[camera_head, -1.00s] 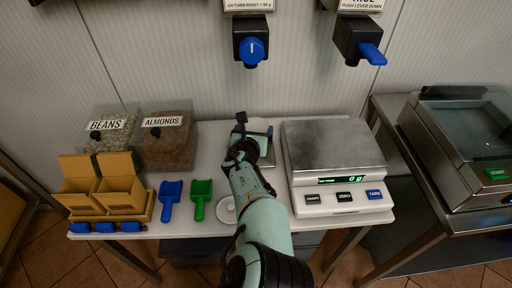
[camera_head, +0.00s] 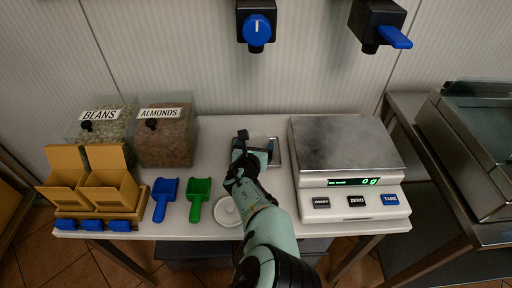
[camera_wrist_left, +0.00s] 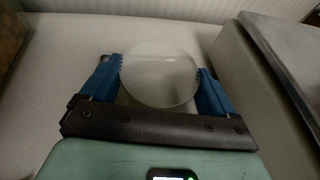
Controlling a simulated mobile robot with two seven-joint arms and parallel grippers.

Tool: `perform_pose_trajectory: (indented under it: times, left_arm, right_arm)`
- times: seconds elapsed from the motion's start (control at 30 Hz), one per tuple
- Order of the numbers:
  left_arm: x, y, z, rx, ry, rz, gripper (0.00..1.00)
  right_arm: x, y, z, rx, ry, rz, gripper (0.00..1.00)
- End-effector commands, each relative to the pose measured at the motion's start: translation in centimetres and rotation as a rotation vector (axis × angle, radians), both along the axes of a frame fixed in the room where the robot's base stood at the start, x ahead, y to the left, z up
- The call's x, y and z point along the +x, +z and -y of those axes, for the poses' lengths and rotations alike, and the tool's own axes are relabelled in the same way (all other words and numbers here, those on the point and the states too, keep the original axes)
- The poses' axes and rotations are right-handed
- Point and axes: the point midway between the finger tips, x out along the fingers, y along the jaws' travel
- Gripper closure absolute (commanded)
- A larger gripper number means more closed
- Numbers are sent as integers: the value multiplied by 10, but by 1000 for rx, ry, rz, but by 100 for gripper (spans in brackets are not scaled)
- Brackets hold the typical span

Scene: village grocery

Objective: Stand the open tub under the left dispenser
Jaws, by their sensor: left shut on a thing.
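My left gripper (camera_head: 256,150) reaches over the middle of the counter, below and in front of the left dispenser. In the left wrist view its two blue fingers (camera_wrist_left: 160,90) are shut on the sides of a round, pale, translucent open tub (camera_wrist_left: 160,70). In the head view the gripper hides most of the tub. The left dispenser (camera_head: 257,28) is a black outlet with a round blue knob on the back wall. I cannot tell how high the tub is above the counter. My right gripper is not in view.
A kitchen scale (camera_head: 345,150) stands close on the right of the gripper. A dispenser with a blue lever (camera_head: 394,37) hangs at upper right. A white round lid (camera_head: 228,211), green scoop (camera_head: 199,198), blue scoop (camera_head: 165,198), almond bin (camera_head: 166,140) and bean bin (camera_head: 106,128) are left.

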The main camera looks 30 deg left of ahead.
Motion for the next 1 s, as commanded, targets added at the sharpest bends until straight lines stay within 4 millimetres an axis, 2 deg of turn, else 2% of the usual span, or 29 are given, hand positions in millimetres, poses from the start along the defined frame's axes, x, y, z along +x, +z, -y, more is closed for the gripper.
perform_pose_trajectory:
  times: [0.33,0.37,0.4,0.7,0.87,1.0]
  left_arm:
    - [0,-3,0,2,-1,0,39]
    - [0,-2,0,1,-1,1,5]
    - [0,-2,0,1,-1,1,0]
    - [0,4,0,-3,-1,3,0]
    - [-22,13,10,1,-4,0,0]
    - [-50,25,20,1,-3,0,0]
  right_arm:
    - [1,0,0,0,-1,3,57]
    - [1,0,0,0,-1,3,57]
    - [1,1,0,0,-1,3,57]
    - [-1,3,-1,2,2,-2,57]
    - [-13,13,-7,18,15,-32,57]
    - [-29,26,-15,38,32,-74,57]
